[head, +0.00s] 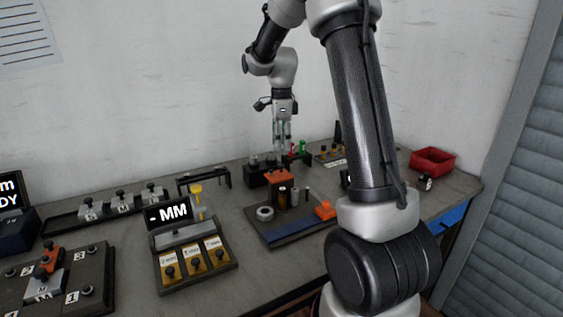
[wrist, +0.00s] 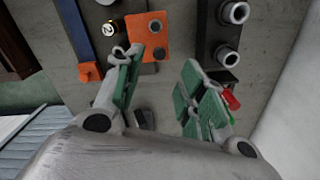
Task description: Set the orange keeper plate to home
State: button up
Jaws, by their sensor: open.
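The orange keeper plate (head: 279,176) sits raised on the dark fixture board (head: 310,232). In the wrist view the plate (wrist: 150,28) shows dark round spots on its face, and my left finger's tip overlaps its lower left edge. My gripper (head: 281,150) is above and behind the plate in the head view, pointing down. In the wrist view my gripper (wrist: 160,65) is open, with green pads apart and nothing between them. Whether a finger touches the plate cannot be told. A second orange piece (head: 325,209) sits at the board's right; it also shows in the wrist view (wrist: 90,72).
A dark block with metal sockets (wrist: 228,50) stands beside the plate. A grey ring (head: 265,213) lies on the board. The back wall is close behind my gripper.

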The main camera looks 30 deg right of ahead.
aim_at(282, 165)
notch_tip(282, 165, down, 7)
jog(key=shift+f, duration=0.2)
grip_shut()
jog(key=shift+s, duration=0.1)
